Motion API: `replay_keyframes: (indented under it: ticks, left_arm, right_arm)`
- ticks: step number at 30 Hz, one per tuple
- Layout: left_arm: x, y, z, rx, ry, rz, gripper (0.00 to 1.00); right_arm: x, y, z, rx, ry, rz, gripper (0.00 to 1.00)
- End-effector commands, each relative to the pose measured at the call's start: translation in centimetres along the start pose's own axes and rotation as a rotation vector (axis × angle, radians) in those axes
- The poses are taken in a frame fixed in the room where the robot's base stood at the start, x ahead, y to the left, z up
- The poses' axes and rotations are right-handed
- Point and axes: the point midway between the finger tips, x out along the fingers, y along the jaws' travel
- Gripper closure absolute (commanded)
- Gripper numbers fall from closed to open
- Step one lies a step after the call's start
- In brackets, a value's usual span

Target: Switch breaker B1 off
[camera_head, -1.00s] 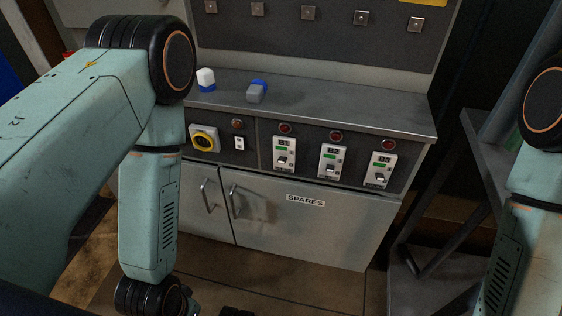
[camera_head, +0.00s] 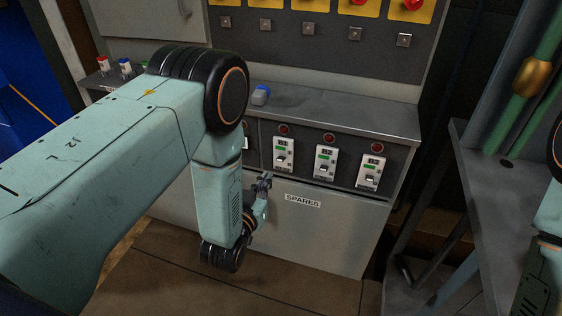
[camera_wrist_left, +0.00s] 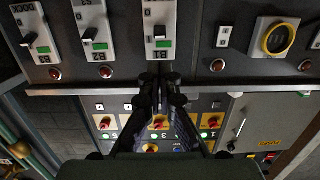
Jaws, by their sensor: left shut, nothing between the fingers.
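Breaker B1 (camera_head: 283,155) is the leftmost of three white breakers on the dark front panel, with a green window and a small lever. It also shows upside down at the top middle of the left wrist view (camera_wrist_left: 160,30). Breaker B2 (camera_head: 325,160) is to its right. My left gripper (camera_head: 266,181) is shut and empty, below and slightly left of B1 in the head view. In the left wrist view its fingers (camera_wrist_left: 161,82) are together, in line with B1 and apparently apart from it. My right gripper is out of view.
Breaker B3 (camera_head: 369,172) is at the right of the row. Red lamps sit above the breakers. A yellow rotary switch (camera_wrist_left: 274,38) shows in the left wrist view. A grey side table (camera_head: 490,190) stands right.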

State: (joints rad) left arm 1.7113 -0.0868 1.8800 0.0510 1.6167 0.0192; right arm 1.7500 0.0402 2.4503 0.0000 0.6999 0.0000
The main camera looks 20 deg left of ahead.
Motion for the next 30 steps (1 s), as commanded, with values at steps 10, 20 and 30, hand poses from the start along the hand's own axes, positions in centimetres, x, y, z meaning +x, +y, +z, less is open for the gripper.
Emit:
replay_keyframes:
  ticks: [10,20,30]
  left_arm:
    - [0.3,-0.3,-0.6,-0.002,0.025,0.001,1.00]
    - [2.7,-0.1,-0.5,-0.002,0.028,0.001,1.00]
    - [8.2,0.1,-0.5,-0.002,0.026,0.001,1.00]
  right_arm:
    - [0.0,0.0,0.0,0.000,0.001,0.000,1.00]
    - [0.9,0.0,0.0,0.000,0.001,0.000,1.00]
    - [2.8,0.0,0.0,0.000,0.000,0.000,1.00]
